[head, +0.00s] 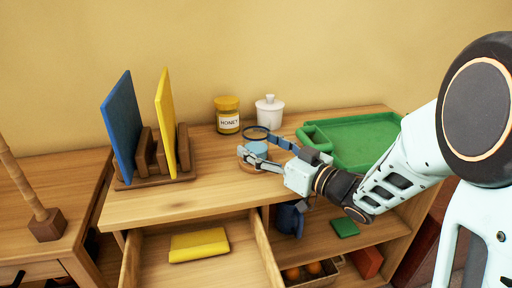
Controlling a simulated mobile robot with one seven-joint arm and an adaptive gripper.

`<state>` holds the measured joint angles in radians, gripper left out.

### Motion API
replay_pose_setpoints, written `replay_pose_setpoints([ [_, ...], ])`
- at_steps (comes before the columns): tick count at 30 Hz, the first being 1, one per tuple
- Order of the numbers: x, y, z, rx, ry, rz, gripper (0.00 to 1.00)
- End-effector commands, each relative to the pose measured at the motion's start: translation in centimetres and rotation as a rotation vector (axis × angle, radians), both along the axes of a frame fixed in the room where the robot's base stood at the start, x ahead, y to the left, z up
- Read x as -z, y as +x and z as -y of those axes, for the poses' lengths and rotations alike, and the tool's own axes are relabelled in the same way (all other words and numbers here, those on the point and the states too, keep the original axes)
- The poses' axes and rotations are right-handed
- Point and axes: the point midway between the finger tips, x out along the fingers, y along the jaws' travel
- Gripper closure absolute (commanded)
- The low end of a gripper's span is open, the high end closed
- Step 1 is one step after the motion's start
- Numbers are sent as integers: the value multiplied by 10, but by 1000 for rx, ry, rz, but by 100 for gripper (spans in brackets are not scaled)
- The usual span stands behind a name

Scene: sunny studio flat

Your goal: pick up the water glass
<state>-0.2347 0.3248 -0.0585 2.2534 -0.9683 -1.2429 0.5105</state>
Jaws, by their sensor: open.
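The water glass (258,147) appears to be the clear vessel with a dark round rim and a pale blue band inside, upright on the wooden cabinet top. My gripper (256,146) reaches in from the right and is open. One finger lies in front of the glass, over its lower left part; the other is behind it, to the right. The glass appears to be between the fingers. I cannot tell whether either finger touches it. The near finger hides part of its lower side.
A honey jar (228,115) and a white lidded pot (269,112) stand behind the glass. A green tray (358,136) lies to the right, under my arm. A rack (153,166) holds blue and yellow boards at left. Below, an open drawer (150,246) holds a yellow item.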

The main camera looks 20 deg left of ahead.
Motion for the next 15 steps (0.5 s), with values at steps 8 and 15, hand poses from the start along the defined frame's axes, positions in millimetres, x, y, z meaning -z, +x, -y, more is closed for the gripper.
replay_pose_setpoints([
  [8,0,1,-1,1,0,0,36],
  [15,0,1,-1,1,0,0,63],
])
